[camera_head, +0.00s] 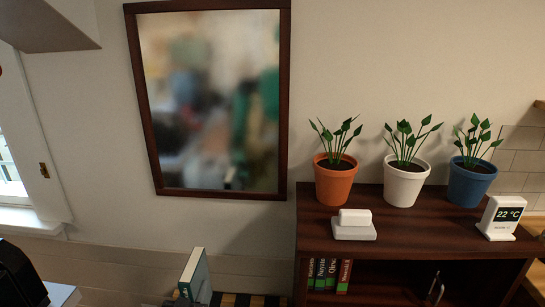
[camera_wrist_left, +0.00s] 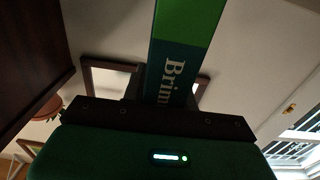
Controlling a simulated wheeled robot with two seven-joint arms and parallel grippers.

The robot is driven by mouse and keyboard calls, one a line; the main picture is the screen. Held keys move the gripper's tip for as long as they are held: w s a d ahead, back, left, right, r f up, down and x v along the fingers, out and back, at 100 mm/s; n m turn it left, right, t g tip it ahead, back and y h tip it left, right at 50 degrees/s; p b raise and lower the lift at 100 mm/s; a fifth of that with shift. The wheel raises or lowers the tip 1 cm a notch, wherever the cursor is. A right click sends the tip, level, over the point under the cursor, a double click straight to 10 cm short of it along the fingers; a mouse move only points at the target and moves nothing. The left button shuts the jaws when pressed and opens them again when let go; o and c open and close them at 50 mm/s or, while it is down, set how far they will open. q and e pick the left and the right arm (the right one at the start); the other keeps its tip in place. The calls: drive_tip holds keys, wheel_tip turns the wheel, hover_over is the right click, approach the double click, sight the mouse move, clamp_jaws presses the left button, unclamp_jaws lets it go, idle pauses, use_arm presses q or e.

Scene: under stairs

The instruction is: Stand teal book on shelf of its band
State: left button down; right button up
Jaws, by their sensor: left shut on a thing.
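The teal book (camera_head: 196,277) stands nearly upright at the bottom of the head view, slightly tilted, its pale page edges and dark green-teal cover visible. My left gripper (camera_wrist_left: 152,92) is shut on the book; in the head view the grip is hardly visible at the lower edge. The dark wooden shelf (camera_head: 420,240) is right of the book. My right gripper is not in view.
Green books (camera_head: 320,273) and a red book (camera_head: 344,276) stand at the left of the shelf's upper compartment, with open room to their right. Potted plants (camera_head: 333,183), a white block (camera_head: 354,226) and a temperature display (camera_head: 501,217) stand on top. A mirror (camera_head: 286,100) hangs behind.

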sight(191, 291)
use_arm(q)
drive_tip(key=s+r+p, duration=0.1)
drive_tip(key=s, duration=0.1)
drive_tip(key=s+d+r+p, duration=0.1)
drive_tip(key=s+r, duration=0.1)
drive_tip(key=s+r+p, duration=0.1)
drive_tip(key=s+r, duration=0.1)
drive_tip(key=shift+s+d+r+p, duration=0.2)
drive_tip(key=shift+s+p, duration=0.1)
drive_tip(key=shift+s, duration=0.1)
drive_tip(key=s+r+p, duration=0.4)
drive_tip(key=s+r, duration=0.3)
drive_tip(key=s, duration=0.1)
drive_tip(key=shift+s+a+r+y, duration=0.15)
drive_tip(key=shift+s+a+y, duration=0.05)
drive_tip(key=shift+s+y, duration=0.1)
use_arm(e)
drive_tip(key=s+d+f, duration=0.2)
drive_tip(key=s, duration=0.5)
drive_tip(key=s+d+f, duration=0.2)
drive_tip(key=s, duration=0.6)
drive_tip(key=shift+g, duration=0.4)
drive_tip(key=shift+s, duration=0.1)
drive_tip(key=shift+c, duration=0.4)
